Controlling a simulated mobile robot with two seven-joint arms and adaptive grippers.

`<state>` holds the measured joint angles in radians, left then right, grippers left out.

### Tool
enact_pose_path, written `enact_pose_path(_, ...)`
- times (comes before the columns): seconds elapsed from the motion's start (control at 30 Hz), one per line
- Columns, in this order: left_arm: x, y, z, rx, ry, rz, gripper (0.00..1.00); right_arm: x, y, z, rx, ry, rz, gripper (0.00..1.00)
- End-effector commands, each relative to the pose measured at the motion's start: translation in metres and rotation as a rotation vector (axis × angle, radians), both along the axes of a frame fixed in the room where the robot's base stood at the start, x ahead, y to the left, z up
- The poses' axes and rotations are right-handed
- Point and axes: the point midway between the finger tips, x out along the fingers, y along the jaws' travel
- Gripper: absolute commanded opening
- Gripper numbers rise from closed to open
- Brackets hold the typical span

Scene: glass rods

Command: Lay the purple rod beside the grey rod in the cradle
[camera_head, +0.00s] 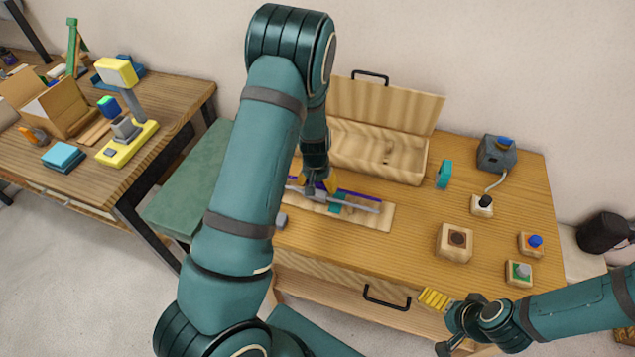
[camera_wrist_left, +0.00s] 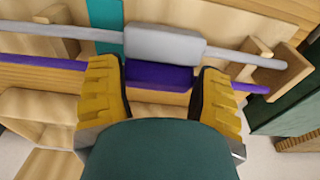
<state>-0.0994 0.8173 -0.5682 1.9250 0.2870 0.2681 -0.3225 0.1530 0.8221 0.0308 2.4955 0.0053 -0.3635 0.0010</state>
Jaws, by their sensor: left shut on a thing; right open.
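The purple rod (camera_head: 358,194) has a thicker purple middle block (camera_wrist_left: 158,78), which is between the yellow fingers of my left gripper (camera_wrist_left: 165,85). That gripper (camera_head: 320,187) is shut on it. The grey rod (camera_head: 362,206), with its grey block (camera_wrist_left: 165,43), lies in the wooden cradle (camera_wrist_left: 292,66). The purple rod runs roughly parallel to it, close beside it. I cannot tell whether the purple rod touches the cradle's supports. My left arm hides part of the cradle in the head view. My right gripper (camera_head: 448,346) is open and empty by the table's front edge.
An open wooden box (camera_head: 375,150) stands behind the cradle on the table (camera_head: 410,255).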

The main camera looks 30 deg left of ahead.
Motion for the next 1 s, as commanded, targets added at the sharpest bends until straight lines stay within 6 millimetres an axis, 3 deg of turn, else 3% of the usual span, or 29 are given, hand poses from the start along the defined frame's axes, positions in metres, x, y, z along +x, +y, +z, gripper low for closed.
enact_pose_path(0.2,-0.002,0.0,-0.001,-0.001,0.005,0.0,0.28,0.0,0.0,0.0,0.0,0.0,0.0,1.0)
enact_pose_path(0.23,-0.002,0.0,-0.001,-0.001,0.005,0.0,0.74,0.0,0.0,0.0,0.0,0.0,0.0,1.0)
enact_pose_path(0.3,-0.002,0.0,-0.001,-0.001,0.005,0.0,0.98,0.0,0.0,0.0,0.0,0.0,0.0,1.0)
enact_pose_path(0.7,-0.001,0.0,0.004,0.0,0.001,0.0,0.98,0.0,0.0,0.0,0.0,0.0,0.0,1.0)
enact_pose_path(0.83,-0.002,-0.001,0.021,-0.001,0.0,0.001,0.98,0.0,0.0,0.0,0.0,0.0,0.0,1.0)
enact_pose_path(1.0,-0.006,-0.002,0.056,0.0,-0.003,-0.001,0.98,0.0,0.0,0.0,0.0,0.0,0.0,1.0)
